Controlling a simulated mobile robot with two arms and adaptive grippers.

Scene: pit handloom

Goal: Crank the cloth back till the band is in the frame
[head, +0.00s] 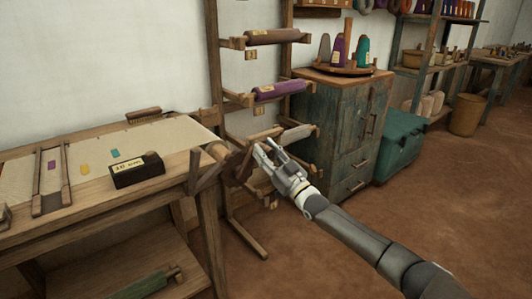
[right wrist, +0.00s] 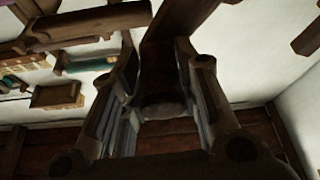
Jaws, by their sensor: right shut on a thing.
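Pale cloth (head: 185,136) lies over the wooden table at the left and runs to the roller (head: 217,151) at its right end. Small purple (head: 52,164), yellow (head: 85,168) and teal (head: 115,153) marks lie on it. I cannot tell which is the band. A wooden frame (head: 66,178) with two bars sits across the cloth; the purple mark shows between its bars. My right gripper (head: 268,154) is shut at the dark wooden crank (head: 236,166) beside the roller. In the right wrist view, a dark brown handle (right wrist: 163,65) stands between its fingers (right wrist: 160,105).
A dark labelled block (head: 137,172) sits on the table's front edge. A rack with wound rolls (head: 278,90) stands behind my right gripper. A cabinet (head: 345,125) and teal chest (head: 398,145) stand to the right.

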